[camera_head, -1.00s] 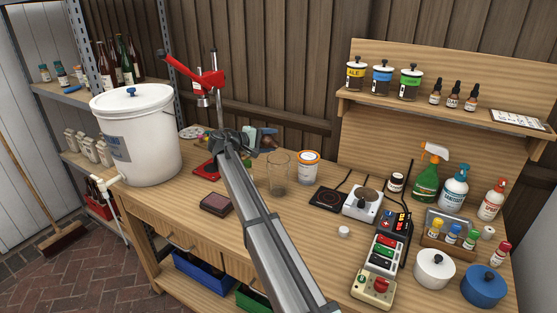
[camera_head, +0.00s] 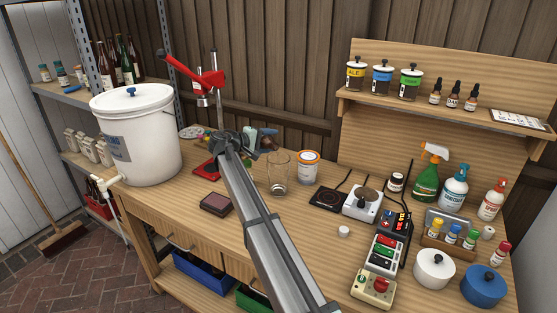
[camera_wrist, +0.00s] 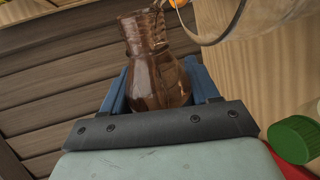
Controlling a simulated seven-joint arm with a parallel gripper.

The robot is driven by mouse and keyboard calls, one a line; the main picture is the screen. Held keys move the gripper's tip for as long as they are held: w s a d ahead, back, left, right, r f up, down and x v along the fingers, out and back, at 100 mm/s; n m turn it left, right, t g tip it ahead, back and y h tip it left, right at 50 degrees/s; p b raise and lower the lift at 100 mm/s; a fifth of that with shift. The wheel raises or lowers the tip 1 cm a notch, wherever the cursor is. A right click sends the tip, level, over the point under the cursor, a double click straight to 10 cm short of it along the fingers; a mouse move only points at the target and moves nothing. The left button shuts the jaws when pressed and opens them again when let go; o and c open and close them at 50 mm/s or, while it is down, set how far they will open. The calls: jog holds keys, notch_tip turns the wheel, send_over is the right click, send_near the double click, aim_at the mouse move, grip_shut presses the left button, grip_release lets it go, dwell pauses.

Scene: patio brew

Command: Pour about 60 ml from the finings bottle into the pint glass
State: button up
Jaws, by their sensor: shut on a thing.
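The clear pint glass (camera_head: 279,174) stands upright on the bench, right of my forearm. Whether there is liquid in it is hard to tell. My gripper (camera_head: 264,134) is behind and above the glass, partly hidden by my arm. In the wrist view, its blue fingers are shut on the brown see-through finings bottle (camera_wrist: 155,75). The bottle is tilted, with its neck pointing away from my palm. Its mouth is close to the glass's curved rim (camera_wrist: 222,35); I cannot tell whether they touch. No stream shows clearly.
A white tub with an orange-trimmed lid (camera_head: 308,168) stands just right of the glass. A large white bucket (camera_head: 135,140) is at left. A brown block (camera_head: 216,203) lies in front.

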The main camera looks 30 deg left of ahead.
jog(key=shift+r+m, duration=0.4)
jog(key=shift+m, duration=0.1)
dwell(1.9)
jog(key=shift+a+f+n, duration=0.1)
jog(key=shift+f+n, duration=0.2)
jog(key=shift+n, duration=0.1)
jog(key=shift+r+n+h, duration=0.2)
jog(key=shift+n+h, duration=0.1)
jog(key=shift+n, duration=0.4)
jog(key=shift+w+a+f+n+h, duration=0.3)
jog(key=shift+a+f+n, duration=0.25)
jog(key=shift+n, duration=0.25)
jog(key=shift+s+d+r, duration=0.1)
jog(key=shift+d+r, duration=0.1)
jog(key=shift+r, duration=0.05)
dwell(0.6)
